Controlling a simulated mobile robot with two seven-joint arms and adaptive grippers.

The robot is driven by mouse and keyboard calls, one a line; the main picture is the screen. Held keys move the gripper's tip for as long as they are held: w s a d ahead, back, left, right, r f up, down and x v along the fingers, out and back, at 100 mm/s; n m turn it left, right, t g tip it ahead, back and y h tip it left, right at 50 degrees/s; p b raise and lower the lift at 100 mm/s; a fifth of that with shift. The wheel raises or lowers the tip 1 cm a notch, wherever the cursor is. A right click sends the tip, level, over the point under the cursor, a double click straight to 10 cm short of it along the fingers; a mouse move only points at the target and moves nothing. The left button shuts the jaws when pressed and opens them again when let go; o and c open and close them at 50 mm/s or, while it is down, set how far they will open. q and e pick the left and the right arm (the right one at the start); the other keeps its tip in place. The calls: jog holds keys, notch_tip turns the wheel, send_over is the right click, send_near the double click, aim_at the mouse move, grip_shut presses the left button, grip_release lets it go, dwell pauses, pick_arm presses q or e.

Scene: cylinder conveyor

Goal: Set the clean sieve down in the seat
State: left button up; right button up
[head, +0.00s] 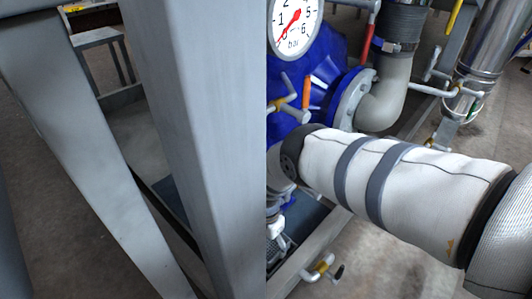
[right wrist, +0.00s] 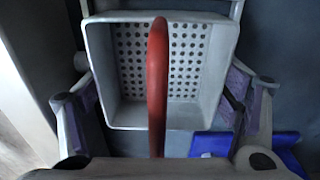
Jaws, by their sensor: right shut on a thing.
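In the right wrist view the sieve (right wrist: 105,60) is a grey square box with a perforated bottom and a red bar handle (right wrist: 158,65) across its middle. The holes look clear, with nothing lying in them. My right gripper (right wrist: 160,95) is shut on the sieve, its fingers on both sides of the box. In the head view my right arm in a white sleeve reaches in from the right, and its gripper (head: 280,220) is mostly hidden behind a grey post. A small grey perforated patch shows below it. I cannot make out the seat. My left gripper is out of view.
A wide grey post (head: 195,130) blocks the middle of the head view. Behind it stand a blue vessel (head: 335,70) with a round pressure gauge (head: 294,22), a grey pipe elbow (head: 390,95) and small valves. In the wrist view a blue piece (right wrist: 210,144) lies below right of the sieve.

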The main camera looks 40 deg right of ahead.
jog(key=shift+r, duration=0.2)
jog(key=shift+f+b, duration=0.6)
jog(key=shift+b, duration=0.05)
jog(key=o, duration=1.8)
